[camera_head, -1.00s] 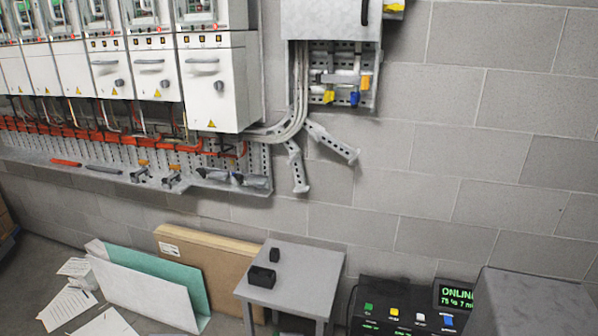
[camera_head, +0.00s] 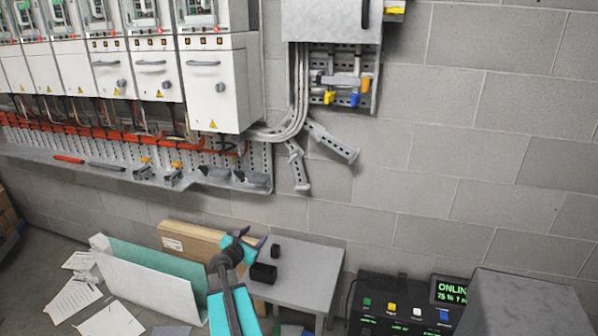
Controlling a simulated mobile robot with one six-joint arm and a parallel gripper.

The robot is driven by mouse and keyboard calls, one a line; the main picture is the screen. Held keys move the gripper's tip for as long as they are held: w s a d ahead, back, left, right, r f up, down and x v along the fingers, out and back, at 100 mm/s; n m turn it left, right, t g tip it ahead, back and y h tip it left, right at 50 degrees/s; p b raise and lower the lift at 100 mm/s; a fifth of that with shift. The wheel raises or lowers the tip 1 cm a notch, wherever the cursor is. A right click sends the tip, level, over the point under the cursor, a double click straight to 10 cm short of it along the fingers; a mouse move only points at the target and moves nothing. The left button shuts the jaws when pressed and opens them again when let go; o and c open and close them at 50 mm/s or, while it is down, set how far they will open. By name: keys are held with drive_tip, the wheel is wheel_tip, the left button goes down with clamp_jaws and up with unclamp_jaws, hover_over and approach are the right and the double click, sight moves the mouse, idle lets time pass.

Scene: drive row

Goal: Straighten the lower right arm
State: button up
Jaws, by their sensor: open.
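Two grey perforated metal arms hang off the wall below the grey cable bundle. One arm (camera_head: 331,141) slants down to the right, with a flared end. The other arm (camera_head: 298,167) points almost straight down, tilted slightly, with its end lower. My gripper (camera_head: 250,238) is open and empty. It appears at the lower middle, below the arms in the picture and in front of the small grey table, touching neither arm. My teal and black arm reaches up from the bottom edge.
White cabinets (camera_head: 212,85) line the wall at upper left, above a perforated ledge (camera_head: 230,183) with tools. A small grey table (camera_head: 310,285) carries black blocks. A control box (camera_head: 405,305) and grey case (camera_head: 525,305) stand at lower right. The wall right of the arms is bare.

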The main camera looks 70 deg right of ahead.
sight(298, 172)
drive_tip(key=s+d+r+n+h, duration=0.1)
drive_tip(key=s+d+r+n, duration=0.2)
drive_tip(key=d+r, duration=0.3)
drive_tip(key=s+d+r+n+h+p, duration=0.1)
drive_tip(key=s+d+r, duration=0.4)
drive_tip(key=r, duration=0.5)
drive_tip(key=shift+s+d+r+n+h, duration=0.2)
drive_tip(key=shift+s+d+n+h, duration=0.3)
drive_tip(key=shift+n, duration=0.6)
drive_tip(key=shift+w+d+p, duration=0.15)
drive_tip(key=shift+d+p, duration=0.8)
drive_tip(key=shift+d, duration=2.45)
drive_tip(key=shift+w+d+p, duration=0.15)
drive_tip(key=shift+d+p, duration=0.8)
drive_tip(key=shift+d, duration=2.45)
clamp_jaws()
